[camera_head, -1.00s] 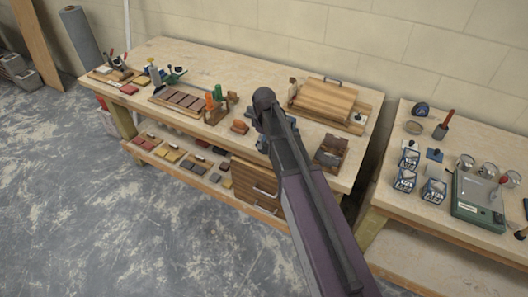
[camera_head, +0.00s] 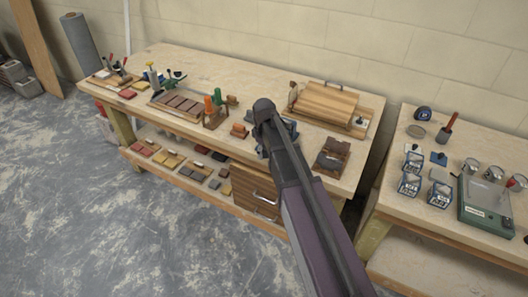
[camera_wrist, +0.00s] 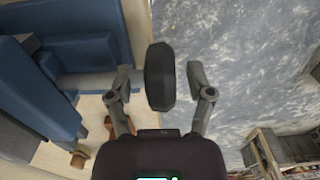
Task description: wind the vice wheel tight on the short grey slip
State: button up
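The blue vice (camera_wrist: 82,50) fills the left of the wrist view. In the head view it (camera_head: 291,127) sits at the bench's front edge, mostly hidden behind my arm. The dark vice wheel (camera_wrist: 160,77) stands upright between my fingertips, with a visible gap on each side. My gripper (camera_wrist: 160,82) is open around it, not seen touching it. In the head view my gripper is hidden behind my wrist. A pale grey strip shows beside the blue jaw in the wrist view; I cannot tell whether it is the short grey slip or part of the vice.
The wooden bench (camera_head: 225,62) holds a striped board (camera_head: 325,102), a brown tray (camera_head: 337,146) with a dark block, and several tools. Slips lie on the lower shelf (camera_head: 150,165). A second bench (camera_head: 405,205) with tubs and a green scale (camera_head: 482,205) stands right. The floor in front is clear.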

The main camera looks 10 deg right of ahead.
grip_shut()
jog(key=shift+s+d+f+t+y+b, duration=0.1)
jog(key=shift+t+y+b, duration=0.1)
jog(key=shift+t+y, duration=0.3)
jog(key=shift+s+d+f+t+y+b, duration=0.1)
jog(key=shift+t+y+b, duration=0.15)
jog(key=shift+y, duration=0.35)
jog(key=t+y+b, duration=0.2)
jog(key=shift+f+y, duration=0.15)
jog(key=shift+y, duration=0.15)
jog(key=t+y+b, duration=0.3)
jog(key=y+b, duration=0.1)
jog(key=b, duration=0.1)
jog(key=shift+f+b, duration=0.15)
jog(key=shift+b, duration=0.15)
jog(key=shift+a+r+t+y+b, duration=0.1)
jog(key=shift+r+t+y+b, duration=0.2)
jog(key=shift+y+b, duration=0.5)
jog(key=shift+t+b, duration=0.25)
jog(key=shift+b, duration=0.05)
